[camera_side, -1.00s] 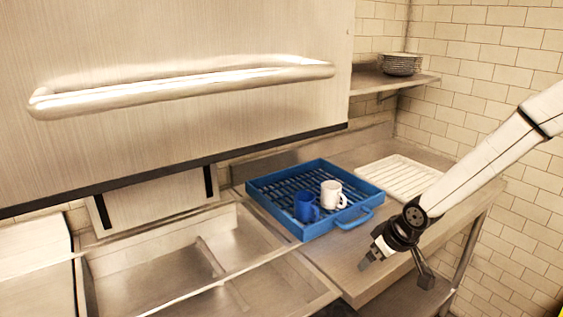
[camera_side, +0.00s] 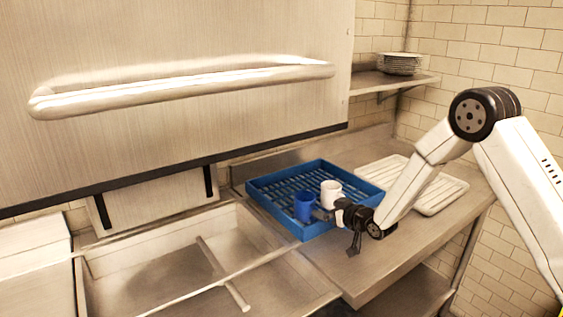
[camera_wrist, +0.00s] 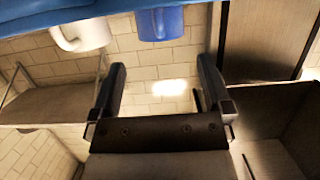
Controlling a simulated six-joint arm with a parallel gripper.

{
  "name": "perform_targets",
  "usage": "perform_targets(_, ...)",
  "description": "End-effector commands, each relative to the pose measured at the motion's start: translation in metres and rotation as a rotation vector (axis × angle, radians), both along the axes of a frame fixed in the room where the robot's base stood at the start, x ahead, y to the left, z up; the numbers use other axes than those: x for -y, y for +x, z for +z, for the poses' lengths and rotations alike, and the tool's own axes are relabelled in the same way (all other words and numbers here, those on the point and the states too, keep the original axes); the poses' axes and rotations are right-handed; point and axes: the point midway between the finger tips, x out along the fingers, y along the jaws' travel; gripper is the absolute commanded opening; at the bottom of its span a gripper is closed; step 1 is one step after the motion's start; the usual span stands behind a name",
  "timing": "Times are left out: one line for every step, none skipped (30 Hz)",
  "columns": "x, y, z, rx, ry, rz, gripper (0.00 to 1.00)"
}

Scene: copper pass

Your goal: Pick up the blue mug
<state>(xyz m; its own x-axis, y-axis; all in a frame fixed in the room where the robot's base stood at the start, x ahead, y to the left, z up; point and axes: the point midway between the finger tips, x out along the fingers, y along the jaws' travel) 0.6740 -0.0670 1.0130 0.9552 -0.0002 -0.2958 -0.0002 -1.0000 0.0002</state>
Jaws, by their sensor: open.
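The blue mug (camera_side: 304,206) stands in the blue rack (camera_side: 262,203), near its front edge. The white mug (camera_side: 331,193) stands just right of it. My gripper (camera_side: 322,214) is at the rack's front edge, close to the blue mug on its right side. In the wrist view my gripper (camera_wrist: 160,85) has its two fingers wide apart with nothing between them. The blue mug (camera_wrist: 160,22) shows at the top of that view, beyond the fingertips, and the white mug (camera_wrist: 84,35) is to its left. Whether a finger touches the blue mug cannot be told.
A white ribbed tray (camera_side: 440,192) lies right of the rack. A steel sink (camera_side: 170,270) is at the left, and a large steel hood with a bar handle (camera_side: 180,90) hangs above it. Stacked plates (camera_side: 399,63) sit on a wall shelf. The counter front (camera_side: 350,278) is clear.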

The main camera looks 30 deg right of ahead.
Motion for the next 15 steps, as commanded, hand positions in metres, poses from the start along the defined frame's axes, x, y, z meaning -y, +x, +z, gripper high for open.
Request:
perform_targets(0.0, 0.0, 0.0, 0.003, 0.0, 0.0, 1.0)
perform_targets(0.0, 0.0, 0.0, 0.003, 0.0, 0.0, 1.0)
perform_targets(0.0, 0.001, 0.0, 0.003, 0.0, 0.0, 1.0)
perform_targets(0.0, 0.001, 0.0, 0.003, 0.0, 0.0, 1.0)
perform_targets(0.0, 0.001, 0.0, 0.002, 0.0, 0.0, 1.0)
perform_targets(0.0, 0.003, -0.001, 0.002, 0.0, 0.0, 1.0)
perform_targets(0.0, 0.004, -0.001, 0.002, 0.0, 0.0, 1.0)
perform_targets(0.0, 0.005, -0.002, 0.002, 0.0, 0.0, 1.0)
perform_targets(0.0, 0.008, -0.002, 0.002, 0.0, 0.0, 1.0)
perform_targets(0.0, 0.01, -0.003, 0.001, 0.0, 0.0, 1.0)
perform_targets(0.0, 0.011, -0.004, 0.001, 0.0, 0.0, 1.0)
perform_targets(0.0, 0.014, -0.005, 0.002, 0.0, 0.0, 1.0)
perform_targets(0.0, 0.017, -0.005, 0.002, 0.0, 0.0, 1.0)
perform_targets(0.0, 0.018, -0.006, 0.001, 0.0, 0.0, 1.0)
perform_targets(0.0, 0.02, -0.007, 0.001, 0.0, 0.0, 1.0)
